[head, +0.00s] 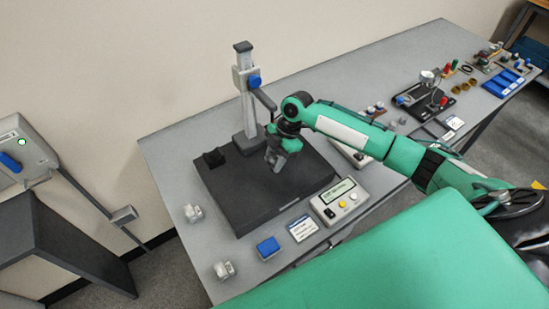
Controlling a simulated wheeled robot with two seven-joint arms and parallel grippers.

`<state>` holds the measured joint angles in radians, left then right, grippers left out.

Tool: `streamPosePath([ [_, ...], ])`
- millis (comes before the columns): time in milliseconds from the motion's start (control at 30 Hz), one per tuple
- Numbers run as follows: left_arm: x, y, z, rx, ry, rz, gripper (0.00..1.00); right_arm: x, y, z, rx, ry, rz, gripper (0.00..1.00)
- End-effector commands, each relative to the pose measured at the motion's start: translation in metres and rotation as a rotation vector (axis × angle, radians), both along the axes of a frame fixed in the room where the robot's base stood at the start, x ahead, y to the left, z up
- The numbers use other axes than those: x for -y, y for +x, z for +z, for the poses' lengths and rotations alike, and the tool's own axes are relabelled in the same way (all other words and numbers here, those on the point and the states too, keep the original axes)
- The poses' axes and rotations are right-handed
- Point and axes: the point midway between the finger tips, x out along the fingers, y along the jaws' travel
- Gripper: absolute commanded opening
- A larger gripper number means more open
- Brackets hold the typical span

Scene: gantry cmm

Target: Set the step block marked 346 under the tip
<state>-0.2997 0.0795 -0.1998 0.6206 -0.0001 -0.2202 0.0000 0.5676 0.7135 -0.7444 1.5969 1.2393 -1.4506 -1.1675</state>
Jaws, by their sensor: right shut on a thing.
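My right gripper (275,160) is low over the dark plate (250,205) of the height gauge, beside the foot of its column (246,95). It is shut on a small grey piece, probably a step block, mostly hidden by the fingers. I cannot read any marking on it. The gauge's arm (264,100) reaches out toward my wrist; its tip is hidden behind my gripper and arm. Two pale metallic blocks stand on the table left of the plate, one farther back (193,212) and one nearer the front (224,270); their markings are unreadable. My left gripper is not in view.
A dark block (214,157) sits on the plate's left rear. A blue block (268,247), a printed card (302,228) and a display box (340,200) line the plate's front. A dial gauge stand (428,95) and blue trays (503,83) stand farther right.

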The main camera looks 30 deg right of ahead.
Motion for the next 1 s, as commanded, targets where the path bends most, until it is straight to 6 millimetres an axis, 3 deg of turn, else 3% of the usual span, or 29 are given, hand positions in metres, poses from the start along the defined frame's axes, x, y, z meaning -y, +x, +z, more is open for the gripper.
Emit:
streamPosePath([
  [133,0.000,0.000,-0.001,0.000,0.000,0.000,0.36,0.000,0.000,-0.002,0.000,0.000,0.000,0.09],
  [167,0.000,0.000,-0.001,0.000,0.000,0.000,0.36,0.000,0.000,-0.002,0.000,0.000,0.000,0.38],
  [300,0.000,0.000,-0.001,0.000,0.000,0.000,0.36,0.000,0.000,-0.002,0.000,0.000,0.000,0.62],
  [667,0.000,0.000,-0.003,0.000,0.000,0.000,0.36,0.003,0.001,0.002,0.002,-0.001,-0.002,0.62],
  [767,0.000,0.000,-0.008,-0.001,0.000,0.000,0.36,0.008,0.002,0.013,0.004,-0.001,-0.002,0.62],
  [1000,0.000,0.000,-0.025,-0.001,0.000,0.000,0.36,0.028,0.005,0.063,0.005,-0.001,-0.001,0.62],
])
